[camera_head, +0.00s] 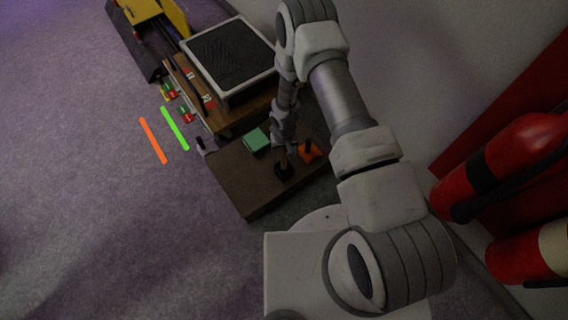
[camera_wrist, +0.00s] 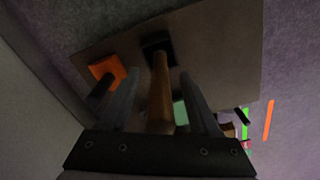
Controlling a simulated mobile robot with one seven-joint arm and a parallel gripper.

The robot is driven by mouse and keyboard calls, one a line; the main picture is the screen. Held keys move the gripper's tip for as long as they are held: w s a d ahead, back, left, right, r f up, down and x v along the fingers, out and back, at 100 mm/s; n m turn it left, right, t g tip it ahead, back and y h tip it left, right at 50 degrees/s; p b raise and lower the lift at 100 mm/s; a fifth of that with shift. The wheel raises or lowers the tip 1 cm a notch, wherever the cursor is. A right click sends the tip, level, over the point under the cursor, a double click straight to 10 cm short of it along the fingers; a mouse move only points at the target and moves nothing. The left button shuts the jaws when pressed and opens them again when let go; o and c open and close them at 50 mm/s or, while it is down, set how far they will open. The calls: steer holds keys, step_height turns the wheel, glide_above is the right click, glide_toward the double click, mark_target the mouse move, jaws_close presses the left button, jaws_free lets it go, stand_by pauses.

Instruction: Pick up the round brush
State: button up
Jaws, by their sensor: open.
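The round brush has a wooden handle (camera_wrist: 162,92) and a dark head (camera_wrist: 157,44). In the head view its dark head (camera_head: 284,171) rests on the brown board, with the handle standing up toward my gripper (camera_head: 286,148). In the wrist view my gripper (camera_wrist: 160,76) is open, with one finger on each side of the wooden handle. I cannot tell whether either finger touches it. The lower end of the handle is close to the palm.
An orange piece with a dark handle (camera_head: 310,152) stands close beside the brush; it also shows in the wrist view (camera_wrist: 108,70). A green block (camera_head: 256,140) lies on the board (camera_head: 240,185). A dark-topped box (camera_head: 228,55) stands behind. Red cylinders (camera_head: 500,155) are at right.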

jaws_close()
steer(key=shift+r, duration=0.1)
stand_by(0.3)
